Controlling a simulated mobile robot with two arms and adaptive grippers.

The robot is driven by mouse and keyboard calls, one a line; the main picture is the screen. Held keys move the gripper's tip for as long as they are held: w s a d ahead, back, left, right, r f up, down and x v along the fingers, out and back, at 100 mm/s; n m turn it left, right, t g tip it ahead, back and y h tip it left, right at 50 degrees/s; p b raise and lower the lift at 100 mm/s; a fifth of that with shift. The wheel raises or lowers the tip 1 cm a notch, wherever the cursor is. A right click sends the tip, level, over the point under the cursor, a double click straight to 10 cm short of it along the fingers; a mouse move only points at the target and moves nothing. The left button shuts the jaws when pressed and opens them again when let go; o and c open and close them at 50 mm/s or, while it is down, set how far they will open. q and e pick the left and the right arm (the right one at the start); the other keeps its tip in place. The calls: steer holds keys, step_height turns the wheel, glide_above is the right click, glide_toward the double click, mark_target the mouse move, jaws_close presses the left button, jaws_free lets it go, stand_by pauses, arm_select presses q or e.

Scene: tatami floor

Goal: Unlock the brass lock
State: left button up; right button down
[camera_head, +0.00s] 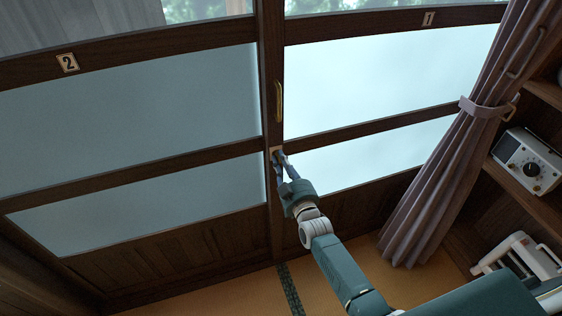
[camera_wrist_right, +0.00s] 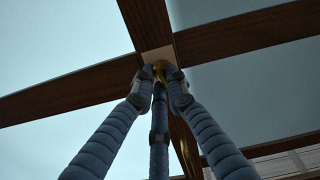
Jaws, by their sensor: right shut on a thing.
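The brass lock (camera_wrist_right: 159,69) is a small golden piece on a pale plate (camera_wrist_right: 158,54) where the wooden bars of the sliding doors cross. In the head view the plate (camera_head: 274,150) shows on the dark middle post, below a long brass handle (camera_head: 279,101). My right gripper (camera_head: 279,158) reaches up to the lock from below. In the right wrist view its blue ribbed fingers (camera_wrist_right: 158,80) close around the brass piece, and their tips hide part of it. I cannot tell how far the lock is turned. My left gripper is not in view.
A tied curtain (camera_head: 440,190) hangs at the right, beside shelves with a white radio (camera_head: 530,162). The tatami floor (camera_head: 230,297) is clear at the front.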

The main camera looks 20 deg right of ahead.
steer(key=shift+f+m, duration=0.15)
steer(key=shift+m, duration=0.95)
steer(key=c, duration=1.7)
jaws_free()
steer(key=shift+c, duration=0.2)
steer(key=s, duration=1.2)
steer(key=shift+d, duration=0.2)
